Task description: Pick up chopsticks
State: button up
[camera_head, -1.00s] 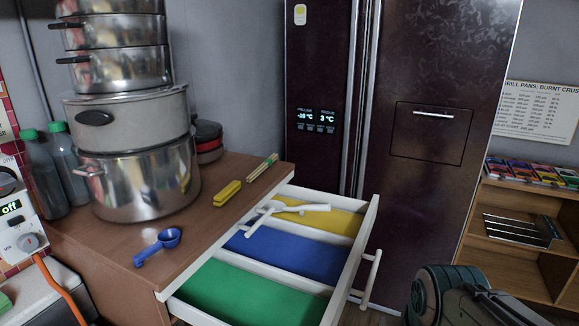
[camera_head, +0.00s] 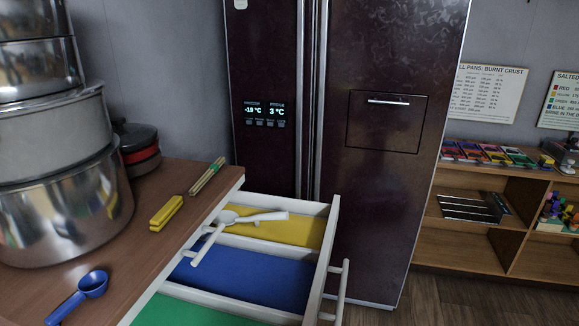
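The chopsticks (camera_head: 207,176) lie as a thin pale bundle with green on them, on the brown counter near its right edge, by the far corner. A yellow block-like item (camera_head: 166,213) lies on the counter in front of them. The open drawer (camera_head: 334,222) is just to their right and lower. My gripper is not in view, so its state does not show.
A stack of large metal pots (camera_head: 62,205) fills the left. A blue scoop (camera_head: 92,284) lies on the near counter. White utensils (camera_head: 262,217) lie across the drawer's yellow and blue compartments. A dark fridge (camera_head: 375,200) stands behind; open floor (camera_head: 450,300) lies right.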

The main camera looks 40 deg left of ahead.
aim_at(214, 168)
jog(key=z, duration=0.05)
jog(key=i, duration=2.15)
jog(key=u, duration=3.25)
